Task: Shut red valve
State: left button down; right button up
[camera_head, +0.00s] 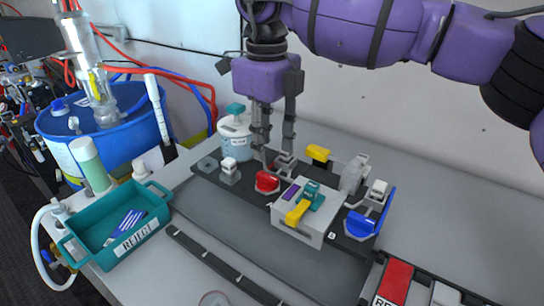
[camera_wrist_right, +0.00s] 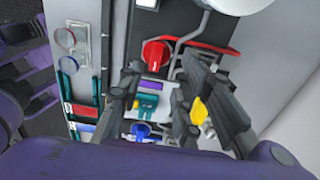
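The red valve (camera_head: 267,181) is a red knob on the dark panel, left of the grey box with the teal and yellow handles. It also shows in the right wrist view (camera_wrist_right: 155,52), beyond the fingertips. My right gripper (camera_head: 276,158) points down just above and behind the red valve, with its fingers apart and nothing between them. In the right wrist view my right gripper (camera_wrist_right: 165,75) also shows a clear gap between its fingers. One finger comes close to the knob in the head view; I cannot tell if it touches. My left gripper is not in view.
A grey box (camera_head: 299,231) with a yellow handle (camera_head: 298,212) stands right of the valve. A blue valve (camera_head: 361,224) and a yellow valve (camera_head: 318,153) are nearby. A white container (camera_head: 235,138) stands behind. A teal reject tray (camera_head: 80,243) is at left.

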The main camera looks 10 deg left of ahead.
aim_at(268, 176)
jog(key=f, duration=0.6)
jog(key=shift+s+f, duration=0.35)
jog(key=shift+f, duration=0.05)
jog(key=shift+c, duration=0.5)
grip_shut()
